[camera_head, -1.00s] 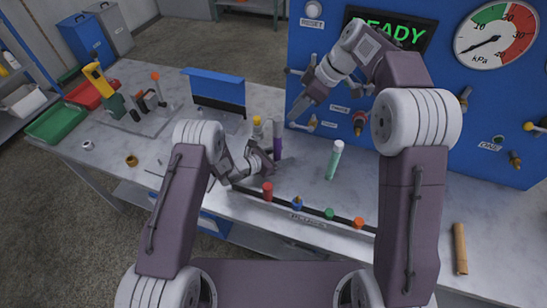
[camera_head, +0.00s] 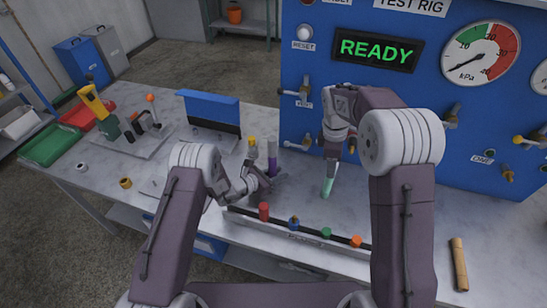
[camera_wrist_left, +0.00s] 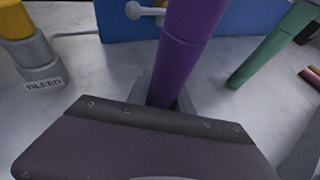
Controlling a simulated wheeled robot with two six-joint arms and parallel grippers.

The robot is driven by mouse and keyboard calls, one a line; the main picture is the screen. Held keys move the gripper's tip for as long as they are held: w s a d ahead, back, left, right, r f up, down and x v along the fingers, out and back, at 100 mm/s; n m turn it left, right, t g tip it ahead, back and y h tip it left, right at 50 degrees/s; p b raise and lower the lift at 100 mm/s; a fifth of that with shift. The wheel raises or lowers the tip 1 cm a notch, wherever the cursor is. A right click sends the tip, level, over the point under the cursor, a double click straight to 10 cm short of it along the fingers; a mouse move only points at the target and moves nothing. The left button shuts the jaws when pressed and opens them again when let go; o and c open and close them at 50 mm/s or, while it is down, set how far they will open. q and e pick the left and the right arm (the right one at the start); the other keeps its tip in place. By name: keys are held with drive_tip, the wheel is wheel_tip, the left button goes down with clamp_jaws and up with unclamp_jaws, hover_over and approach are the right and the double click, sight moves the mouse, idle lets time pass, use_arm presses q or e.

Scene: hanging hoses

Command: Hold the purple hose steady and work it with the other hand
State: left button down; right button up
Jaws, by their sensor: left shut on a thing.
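My right gripper (camera_head: 333,150) points down at the top of the green hose (camera_head: 327,187), to the right of the purple hose. It covers the green hose's top end. Whether its jaws are open or touch that hose cannot be told.
A yellow-topped fitting (camera_head: 252,146) stands just left of the purple hose; its base is labelled BLEED in the left wrist view (camera_wrist_left: 42,72). A rack with several coloured caps (camera_head: 293,222) lies in front. The blue panel (camera_head: 440,165) with valves rises behind.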

drive_tip(key=s+d+n+t+h, duration=0.1)
drive_tip(key=s+d+n+h, duration=0.1)
drive_tip(key=d+n+h, duration=0.3)
drive_tip(key=n+t+y, duration=0.6)
drive_tip(key=n+t, duration=0.6)
drive_tip(key=n, duration=0.4)
approach(272, 138)
drive_tip(key=f, duration=0.2)
drive_tip(key=x, duration=1.2)
drive_tip(key=shift+w, duration=0.35)
drive_tip(key=shift+c, duration=0.3)
clamp_jaws()
